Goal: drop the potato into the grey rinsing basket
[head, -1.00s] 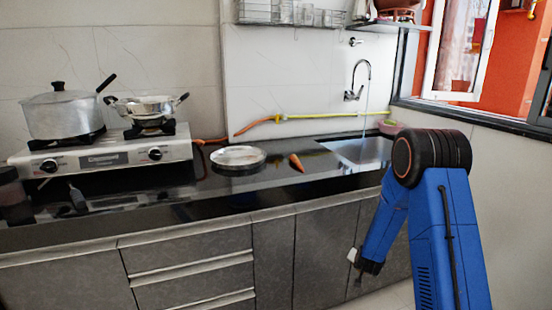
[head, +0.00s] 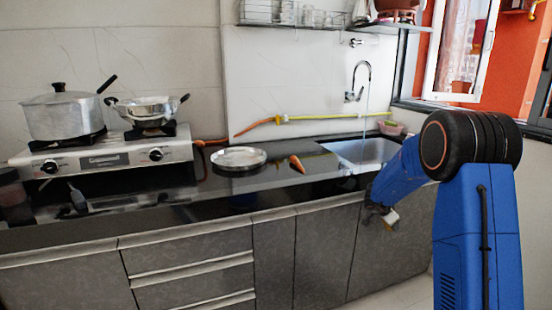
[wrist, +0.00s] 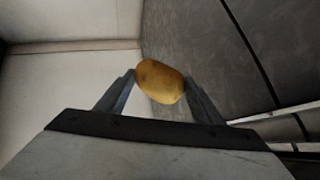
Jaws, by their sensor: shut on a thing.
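My gripper (head: 379,216) is in front of the cabinet doors, just below the counter's front edge and below the sink (head: 366,152). In the wrist view, my gripper (wrist: 160,78) is shut on a yellow-brown potato (wrist: 160,82), held between the two fingertips. The potato cannot be told clearly in the head view. I cannot make out a grey rinsing basket in either view. The sink's inside is only partly seen, and my arm covers its right front part.
A carrot (head: 297,163) and a metal plate (head: 238,158) lie on the dark counter (head: 300,192) left of the sink. Water runs from the tap (head: 360,80). A pink container (head: 391,128) stands behind the sink. A stove (head: 105,157) with two pots is at the left.

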